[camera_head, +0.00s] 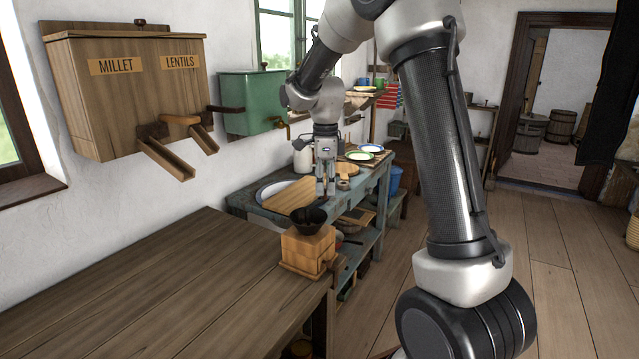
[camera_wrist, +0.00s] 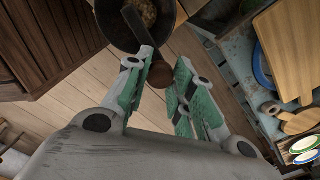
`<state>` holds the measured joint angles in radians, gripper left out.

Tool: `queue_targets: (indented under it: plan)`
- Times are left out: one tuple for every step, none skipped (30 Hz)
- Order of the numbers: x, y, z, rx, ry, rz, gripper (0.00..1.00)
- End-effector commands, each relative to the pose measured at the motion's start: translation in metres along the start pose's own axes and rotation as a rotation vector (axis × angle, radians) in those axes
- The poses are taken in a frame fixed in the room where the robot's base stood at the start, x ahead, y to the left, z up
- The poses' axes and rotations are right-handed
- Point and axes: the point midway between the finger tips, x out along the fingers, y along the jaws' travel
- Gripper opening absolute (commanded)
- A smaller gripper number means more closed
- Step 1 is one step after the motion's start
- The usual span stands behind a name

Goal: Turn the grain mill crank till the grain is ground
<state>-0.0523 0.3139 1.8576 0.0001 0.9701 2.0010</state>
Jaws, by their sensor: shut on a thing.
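The grain mill is a wooden box (camera_head: 308,247) with a black bowl-shaped hopper (camera_head: 308,218), standing at the near table's right end. In the wrist view the hopper (camera_wrist: 118,32) is at the top and holds pale brown grain (camera_wrist: 138,14). A dark crank arm (camera_wrist: 141,32) reaches from over the hopper towards a brown knob (camera_wrist: 161,73) between my fingers. My gripper (camera_head: 325,190) points down just above and behind the mill; in the wrist view its green-padded fingers (camera_wrist: 160,82) are shut on the crank knob. The fingers partly hide the knob, and the head view barely shows the crank.
The wooden table (camera_head: 160,290) is bare left of the mill. A blue-grey bench (camera_head: 375,185) behind it holds a cutting board (camera_head: 290,195) and plates (camera_head: 359,155). A wooden bin (camera_head: 130,85) marked MILLET and LENTILS hangs on the left wall. Floor is open at right.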

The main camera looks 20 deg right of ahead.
Motion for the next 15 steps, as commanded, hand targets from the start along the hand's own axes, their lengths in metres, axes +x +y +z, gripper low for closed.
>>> queue_targets:
  plan:
    - [-0.001, 0.002, -0.002, 0.043, 0.000, -0.002, 0.00]
    - [-0.001, 0.004, -0.004, 0.071, 0.000, -0.001, 0.00]
    - [-0.001, 0.005, -0.005, 0.107, 0.000, -0.001, 0.00]
    - [-0.001, 0.007, -0.006, 0.135, 0.000, -0.001, 0.00]
    - [-0.001, 0.008, -0.007, 0.162, 0.000, -0.002, 0.00]
    - [-0.001, 0.010, -0.008, 0.196, 0.000, -0.001, 0.00]
    - [-0.001, 0.011, -0.009, 0.221, 0.000, -0.001, 0.00]
    - [0.000, 0.013, -0.010, 0.245, 0.000, 0.000, 0.00]
    - [0.000, 0.015, -0.011, 0.276, 0.000, 0.000, 0.00]
    - [-0.001, 0.016, -0.012, 0.298, 0.000, -0.001, 0.00]
    - [-0.001, 0.017, -0.012, 0.320, 0.000, -0.001, 0.00]
    - [-0.001, 0.018, -0.013, 0.347, -0.001, -0.001, 0.00]
    - [-0.001, 0.020, -0.013, 0.365, -0.001, -0.001, 0.00]
    - [-0.001, 0.021, -0.014, 0.384, -0.001, -0.001, 0.00]
    - [-0.001, 0.022, -0.015, 0.406, 0.000, -0.001, 0.00]
